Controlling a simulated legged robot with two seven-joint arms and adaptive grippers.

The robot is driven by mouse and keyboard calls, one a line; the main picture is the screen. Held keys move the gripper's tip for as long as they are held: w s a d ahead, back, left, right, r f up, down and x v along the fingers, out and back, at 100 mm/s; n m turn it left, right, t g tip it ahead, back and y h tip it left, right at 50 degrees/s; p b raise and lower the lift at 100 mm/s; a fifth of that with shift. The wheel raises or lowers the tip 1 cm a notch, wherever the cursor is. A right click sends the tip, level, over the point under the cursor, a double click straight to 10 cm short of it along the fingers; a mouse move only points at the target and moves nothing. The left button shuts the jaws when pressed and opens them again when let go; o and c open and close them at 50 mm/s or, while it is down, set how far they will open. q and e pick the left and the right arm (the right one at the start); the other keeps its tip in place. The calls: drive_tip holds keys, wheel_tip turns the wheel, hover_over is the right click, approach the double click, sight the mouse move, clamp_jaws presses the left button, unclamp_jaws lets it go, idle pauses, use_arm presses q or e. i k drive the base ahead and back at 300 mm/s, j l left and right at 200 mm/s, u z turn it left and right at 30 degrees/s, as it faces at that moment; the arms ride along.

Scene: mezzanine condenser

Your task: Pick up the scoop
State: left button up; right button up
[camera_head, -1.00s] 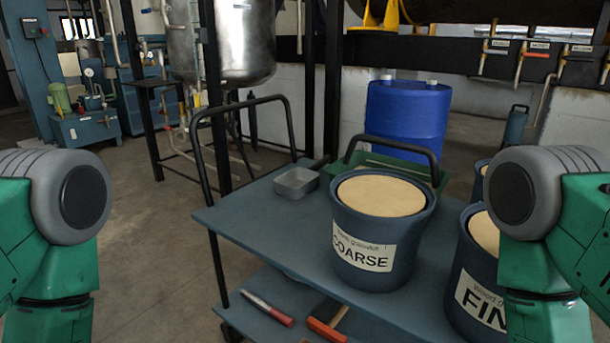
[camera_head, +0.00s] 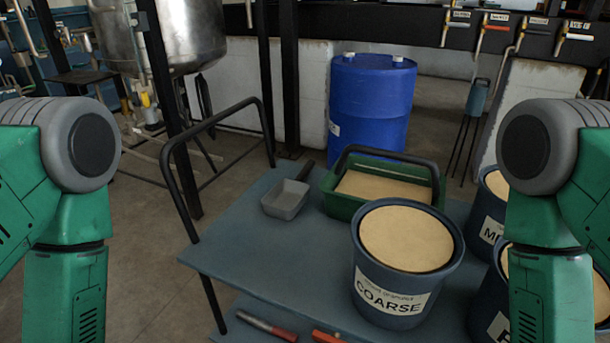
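A small grey metal scoop (camera_head: 285,199) with a dark handle (camera_head: 306,171) lies on the blue-grey cart top (camera_head: 240,255), left of a green tub. Its open box end faces up and its handle points to the back right. My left arm is at the left edge of the head view and my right arm at the right edge. Both arms show only green and grey links. Neither gripper is in view, and nothing of mine touches the scoop.
A bucket labelled COARSE (camera_head: 406,250) stands front right on the cart. Behind it is a green tub (camera_head: 345,208) with a black handle, filled with tan material. More buckets (camera_head: 488,210) are at right. A black cart rail (camera_head: 215,130) rises at left. A blue drum (camera_head: 371,105) stands behind.

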sight(284, 201)
drive_tip(key=i+j+z, duration=0.3)
drive_tip(key=j, duration=0.35)
drive_tip(key=i+j+z, duration=0.3)
drive_tip(key=j, duration=0.45)
drive_tip(key=j+z, duration=0.3)
drive_tip(key=j, duration=0.4)
drive_tip(key=j+z, duration=0.3)
drive_tip(key=j, duration=0.5)
drive_tip(key=i, duration=0.05)
